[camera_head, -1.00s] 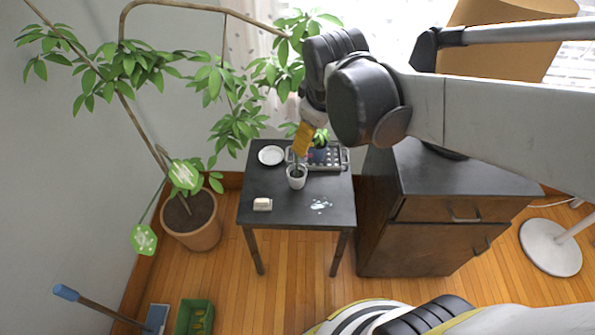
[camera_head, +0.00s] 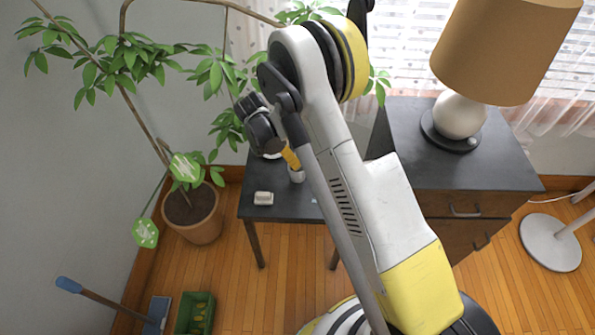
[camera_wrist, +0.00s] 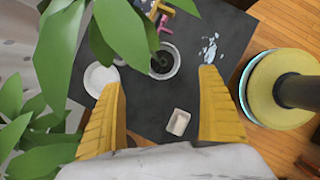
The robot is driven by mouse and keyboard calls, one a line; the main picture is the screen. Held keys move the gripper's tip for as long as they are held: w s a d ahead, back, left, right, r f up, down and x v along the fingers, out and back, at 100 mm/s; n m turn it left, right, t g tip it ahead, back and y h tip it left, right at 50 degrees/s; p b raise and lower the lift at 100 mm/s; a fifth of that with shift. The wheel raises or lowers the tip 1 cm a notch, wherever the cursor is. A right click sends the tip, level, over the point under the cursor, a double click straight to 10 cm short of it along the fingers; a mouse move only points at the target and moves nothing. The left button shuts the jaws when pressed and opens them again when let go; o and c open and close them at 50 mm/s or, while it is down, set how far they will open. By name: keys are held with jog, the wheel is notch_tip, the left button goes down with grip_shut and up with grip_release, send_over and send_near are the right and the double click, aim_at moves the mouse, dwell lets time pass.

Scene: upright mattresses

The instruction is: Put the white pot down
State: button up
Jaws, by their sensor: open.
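The white pot (camera_wrist: 174,66) holds dark soil and appears to stand upright on the dark table (camera_wrist: 134,105), just beyond my fingertips in the wrist view. In the head view the pot (camera_head: 297,176) sits on the table (camera_head: 285,206), partly hidden by my arm. My gripper (camera_wrist: 160,77) has its two yellow fingers spread wide, with nothing held between them. In the head view my gripper (camera_head: 292,163) is right above the pot, and only one finger shows clearly.
A white plate (camera_wrist: 98,78) and a small pale block (camera_wrist: 178,122) lie near the pot. White splashes (camera_wrist: 209,48) mark the table. Plant leaves (camera_wrist: 60,50) hang close to my gripper. A lamp (camera_head: 461,115) stands on the dark cabinet (camera_head: 405,125) to the right.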

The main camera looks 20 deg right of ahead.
aim_at(298, 157)
jog(key=b+x, duration=0.2)
jog(key=x, duration=0.3)
jog(key=shift+f, duration=0.1)
jog(key=b+x, duration=0.1)
jog(key=x, duration=0.1)
jog(key=b+x, duration=0.2)
jog(key=x, duration=0.1)
jog(key=shift+s+d, duration=0.1)
jog(key=shift+d, duration=0.25)
jog(key=c, duration=1.5)
jog(key=shift+r, duration=0.3)
notch_tip(298, 157, up, 4)
jog(key=p, duration=0.3)
jog(key=shift+r, duration=0.15)
jog(key=s+d+r+p, duration=0.4)
jog(key=s+d+r, duration=0.2)
jog(key=d, duration=0.4)
jog(key=s+a+r+m+g, duration=0.1)
jog(key=s+a+r+m, duration=0.1)
jog(key=r, duration=0.3)
jog(key=s+a+r+m+g, duration=0.1)
jog(key=s+a+r+m, duration=0.1)
jog(key=a+r+m, duration=0.3)
jog(key=s+a+r+m+g, duration=0.2)
jog(key=a+r+m, duration=0.1)
jog(key=r, duration=0.3)
jog(key=shift+a+r+m+y, duration=0.25)
jog(key=shift+m+y, duration=0.05)
jog(key=shift+m, duration=0.1)
